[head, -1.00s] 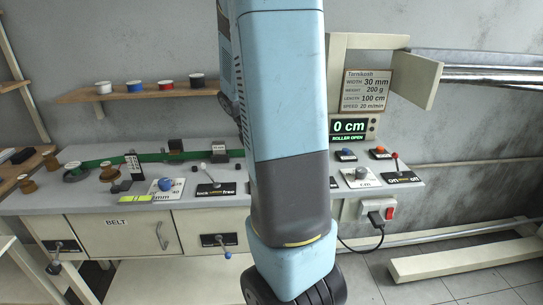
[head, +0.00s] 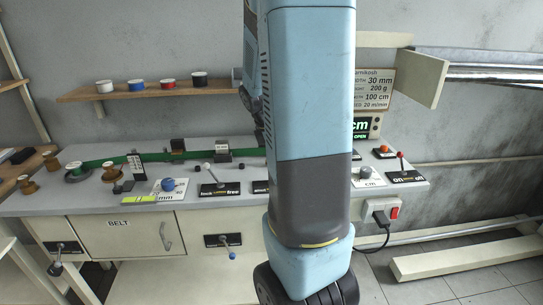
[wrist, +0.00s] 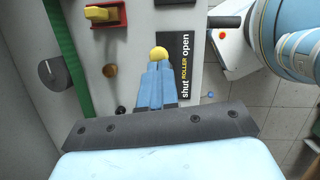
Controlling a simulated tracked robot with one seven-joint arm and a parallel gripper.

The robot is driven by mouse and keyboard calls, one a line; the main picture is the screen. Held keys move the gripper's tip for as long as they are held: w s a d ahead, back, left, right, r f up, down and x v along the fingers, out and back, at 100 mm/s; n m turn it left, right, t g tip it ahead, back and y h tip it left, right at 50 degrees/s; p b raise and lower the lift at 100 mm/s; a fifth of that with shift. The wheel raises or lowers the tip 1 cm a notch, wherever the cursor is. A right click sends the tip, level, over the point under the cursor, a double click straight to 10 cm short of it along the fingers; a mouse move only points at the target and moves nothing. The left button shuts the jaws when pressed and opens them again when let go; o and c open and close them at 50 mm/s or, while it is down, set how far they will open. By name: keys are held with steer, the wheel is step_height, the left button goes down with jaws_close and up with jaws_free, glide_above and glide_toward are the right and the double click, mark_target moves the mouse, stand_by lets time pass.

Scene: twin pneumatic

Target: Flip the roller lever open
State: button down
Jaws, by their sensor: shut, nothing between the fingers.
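The roller lever shows its yellow ball knob (wrist: 160,53) in the wrist view, beside a black plate (wrist: 183,65) reading "shut ROLLER open". The knob lies along the middle of the plate, and its stem is hidden. My gripper (wrist: 156,68) has its blue fingers shut and empty, with the tips right at the near side of the knob; I cannot tell whether they touch it. In the head view my arm hides the gripper and the lever.
A lock/free lever (head: 208,168), a blue knob (head: 167,184) and a red-tipped on/off lever (head: 401,157) stand on the bench. A red power switch (head: 395,212) is on the bench front.

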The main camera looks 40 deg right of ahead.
steer(key=shift+s, duration=0.1)
steer(key=v, duration=1)
steer(key=shift+d, duration=0.35)
steer(key=shift+r, duration=0.1)
steer(key=s+a+r+m+t+y, duration=0.1)
steer(key=s+a+r+m+t, duration=0.2)
steer(key=s+a+m, duration=0.3)
steer(key=s+a+r+m+t+y, duration=0.2)
steer(key=s+a+m, duration=0.5)
steer(key=a, duration=0.8)
step_height(320, 180, up, 3)
steer(key=shift+s+f+t, duration=0.25)
steer(key=shift+s+t, duration=0.25)
